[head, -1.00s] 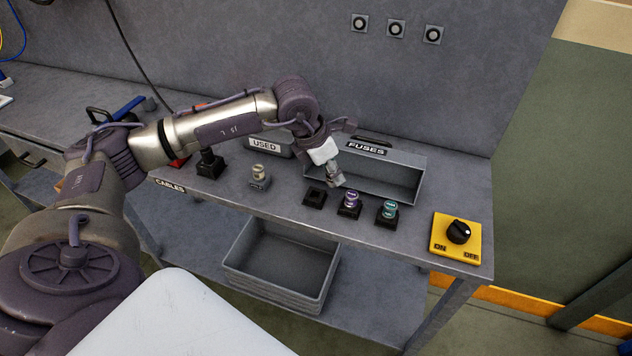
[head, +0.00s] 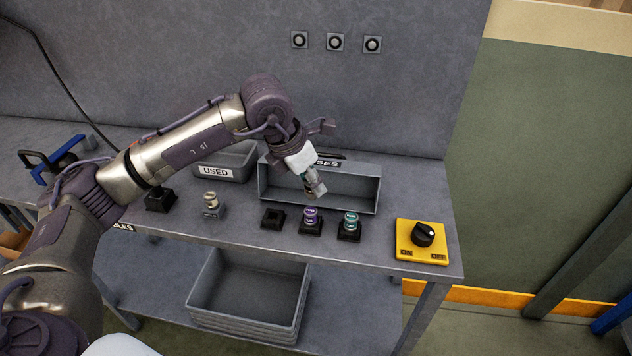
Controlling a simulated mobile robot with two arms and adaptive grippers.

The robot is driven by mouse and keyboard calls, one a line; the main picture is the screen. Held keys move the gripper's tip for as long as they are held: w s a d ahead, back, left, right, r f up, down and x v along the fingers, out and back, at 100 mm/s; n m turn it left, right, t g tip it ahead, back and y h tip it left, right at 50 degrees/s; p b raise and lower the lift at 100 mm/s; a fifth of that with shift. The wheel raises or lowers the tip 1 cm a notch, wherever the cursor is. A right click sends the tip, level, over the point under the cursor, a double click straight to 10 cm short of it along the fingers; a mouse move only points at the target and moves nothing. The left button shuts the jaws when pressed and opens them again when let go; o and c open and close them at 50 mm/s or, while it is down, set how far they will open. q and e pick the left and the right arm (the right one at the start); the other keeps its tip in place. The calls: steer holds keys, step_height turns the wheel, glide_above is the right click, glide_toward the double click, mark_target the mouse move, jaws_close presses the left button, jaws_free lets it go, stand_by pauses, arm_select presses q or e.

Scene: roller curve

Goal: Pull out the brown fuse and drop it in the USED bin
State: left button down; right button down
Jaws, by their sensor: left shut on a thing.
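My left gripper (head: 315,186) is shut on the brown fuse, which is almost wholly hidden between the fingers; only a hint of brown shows. The gripper is in the air in front of the FUSES bin (head: 371,198), above and behind the sockets. An empty black socket (head: 273,218) stands on the bench, to the left of the purple fuse (head: 311,215) in its socket. The grey USED bin (head: 238,157) stands left of the FUSES bin, partly behind my left arm. My right gripper is not in view.
A teal fuse (head: 350,220) sits in a socket right of the purple one. A cream fuse (head: 211,199) stands in a holder to the left. A yellow ON/OFF switch (head: 422,240) is at the right. A grey crate (head: 250,290) is on the shelf below.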

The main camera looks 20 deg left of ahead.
arm_select(q)
steer(key=shift+s+a+f+b, duration=0.2)
steer(key=shift+a+f+b, duration=0.6)
steer(key=shift+a, duration=0.55)
steer(key=shift+s+a+f+b, duration=0.2)
steer(key=shift+a+f+b, duration=0.35)
steer(key=shift+a+b, duration=0.65)
steer(key=shift+s+a+f+b, duration=0.2)
steer(key=shift+a+f+b, duration=0.5)
steer(key=shift+a, duration=0.85)
